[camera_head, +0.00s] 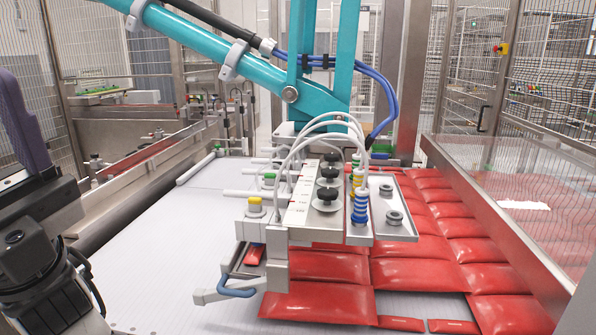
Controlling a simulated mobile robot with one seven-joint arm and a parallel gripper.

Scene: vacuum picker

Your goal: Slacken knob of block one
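The vacuum picker head (300,210) hangs at the centre over red pouches. Its silver block has a marked scale on its left side and a row of black knobs. The nearest black knob (326,193) sits on a round metal washer. A second black knob (328,172) and a third black knob (331,157) stand behind it. I cannot read which block is numbered one, nor tell whether any knob is tight or slack. Dark links of my arm show at the left edge, apart from the head. My gripper is not visible.
Red pouches (320,300) lie under and right of the head on a white conveyor (160,250). A teal picker arm (230,60) and hoses rise above the head. A blue-grey handle (230,290) juts out front left. A metal-framed clear guard (540,190) stands right.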

